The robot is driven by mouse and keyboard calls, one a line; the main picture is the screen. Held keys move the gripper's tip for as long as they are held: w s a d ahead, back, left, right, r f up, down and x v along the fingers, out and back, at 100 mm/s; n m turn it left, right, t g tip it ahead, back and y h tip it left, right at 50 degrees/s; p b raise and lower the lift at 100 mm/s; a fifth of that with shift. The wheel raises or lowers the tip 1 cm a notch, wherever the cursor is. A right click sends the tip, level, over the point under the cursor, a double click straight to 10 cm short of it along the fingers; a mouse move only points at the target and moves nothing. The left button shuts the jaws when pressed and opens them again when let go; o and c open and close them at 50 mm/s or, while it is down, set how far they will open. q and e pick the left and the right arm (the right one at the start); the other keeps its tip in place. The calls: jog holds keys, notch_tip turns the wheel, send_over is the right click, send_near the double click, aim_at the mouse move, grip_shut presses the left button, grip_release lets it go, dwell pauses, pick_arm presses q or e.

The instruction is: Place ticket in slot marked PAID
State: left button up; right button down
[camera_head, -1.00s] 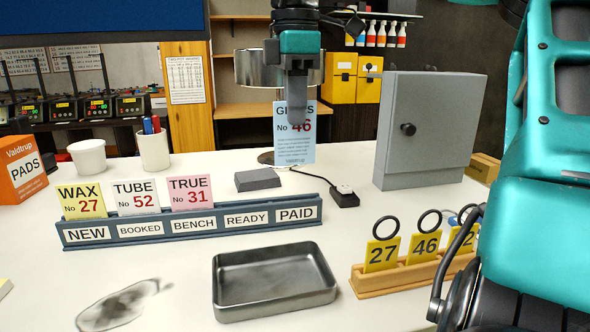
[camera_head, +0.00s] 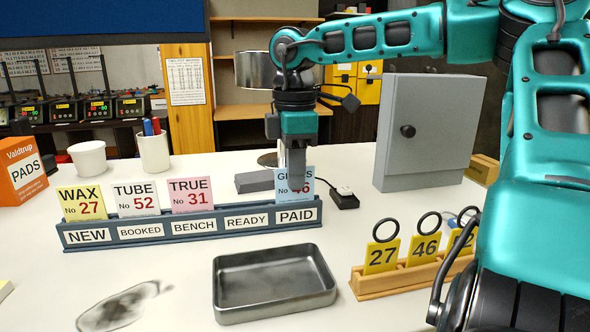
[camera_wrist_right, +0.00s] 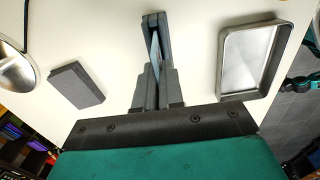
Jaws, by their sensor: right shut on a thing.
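The light blue ticket (camera_head: 304,181), marked No 46, stands upright at the PAID slot of the blue-grey rack (camera_head: 108,238), its lower part hidden behind the PAID label (camera_head: 296,215). My right gripper (camera_head: 295,184) is shut on the ticket's upper part from above and covers some of its print. In the right wrist view the gripper (camera_wrist_right: 155,85) holds the ticket (camera_wrist_right: 155,55) edge-on over the rack's end (camera_wrist_right: 153,20). Whether the ticket touches the slot floor cannot be seen. Tickets WAX 27 (camera_head: 82,202), TUBE 52 (camera_head: 135,198) and TRUE 31 (camera_head: 190,194) stand in the rack. My left gripper is not in view.
A metal tray (camera_head: 275,308) lies in front of the rack. A wooden holder (camera_head: 385,285) with yellow number tags stands at right. A grey block (camera_head: 254,181), a black box (camera_head: 344,199) and a grey cabinet (camera_head: 430,130) are behind.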

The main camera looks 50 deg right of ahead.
jog(key=shift+f, duration=0.2)
jog(key=c, duration=1.3)
grip_release()
jog(key=shift+r, duration=0.1)
jog(key=shift+o, duration=0.2)
jog(key=shift+r, duration=0.1)
notch_tip(320, 180, up, 12)
